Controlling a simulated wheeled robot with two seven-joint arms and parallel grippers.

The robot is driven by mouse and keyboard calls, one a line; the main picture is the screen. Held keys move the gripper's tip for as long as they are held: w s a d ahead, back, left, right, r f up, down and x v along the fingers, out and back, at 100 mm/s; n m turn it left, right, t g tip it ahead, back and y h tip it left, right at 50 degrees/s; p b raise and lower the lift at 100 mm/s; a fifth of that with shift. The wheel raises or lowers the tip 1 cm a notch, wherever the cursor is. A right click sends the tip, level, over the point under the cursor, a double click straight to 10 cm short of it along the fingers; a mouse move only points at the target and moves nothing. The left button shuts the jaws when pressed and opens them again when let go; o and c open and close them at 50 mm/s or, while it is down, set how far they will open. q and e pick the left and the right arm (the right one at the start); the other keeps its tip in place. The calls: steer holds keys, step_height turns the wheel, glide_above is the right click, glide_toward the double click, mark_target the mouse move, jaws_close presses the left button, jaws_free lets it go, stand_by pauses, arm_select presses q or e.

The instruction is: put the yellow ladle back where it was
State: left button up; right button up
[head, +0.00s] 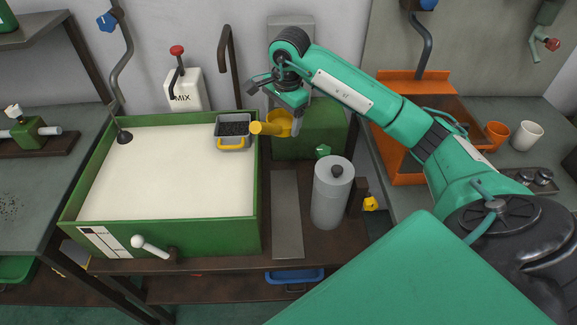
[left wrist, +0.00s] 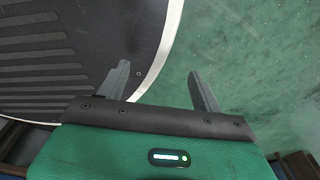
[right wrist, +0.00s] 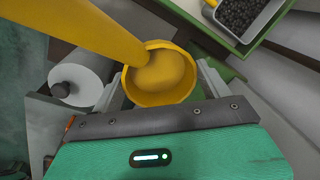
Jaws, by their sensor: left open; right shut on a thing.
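The yellow ladle (head: 278,124) is held in the air by my right gripper (head: 292,112), right of the green-rimmed vat's back right corner. In the right wrist view, the ladle's round bowl (right wrist: 160,78) sits between the two fingers, and its thick handle runs to the upper left. The bowl looks empty. The right gripper (right wrist: 158,84) is shut on the ladle, with a finger on each side of the bowl. My left gripper (left wrist: 162,80) shows only in the left wrist view; it is open and empty above the green floor.
The green vat (head: 254,185) holds a pale fill. A grey bin of dark pellets (head: 233,144) with a yellow handle sits at its back right corner. A grey canister (head: 332,193) stands right of a metal strip (head: 287,215). An orange open box (head: 405,180) is farther right.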

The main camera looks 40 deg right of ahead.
step_height(320, 180, down, 4)
steer(key=shift+f+p, duration=0.15)
steer(key=shift+p, duration=0.2)
arm_select(q)
steer(key=shift+s+a+r+p, duration=0.2)
steer(key=shift+s+r+p, duration=0.4)
steer(key=shift+s+a+r+p, duration=0.15)
steer(key=shift+s+r+p, duration=0.4)
steer(key=shift+p, duration=0.05)
arm_select(e)
step_height(320, 180, down, 14)
arm_select(q)
steer(key=shift+f, duration=0.1)
steer(key=shift+s+f+b, duration=0.15)
steer(key=shift+f+b, duration=0.4)
steer(key=shift+b, duration=0.05)
arm_select(e)
steer(key=shift+f, duration=0.5)
arm_select(q)
steer(key=shift+f, duration=0.1)
arm_select(e)
steer(key=shift+f, duration=0.1)
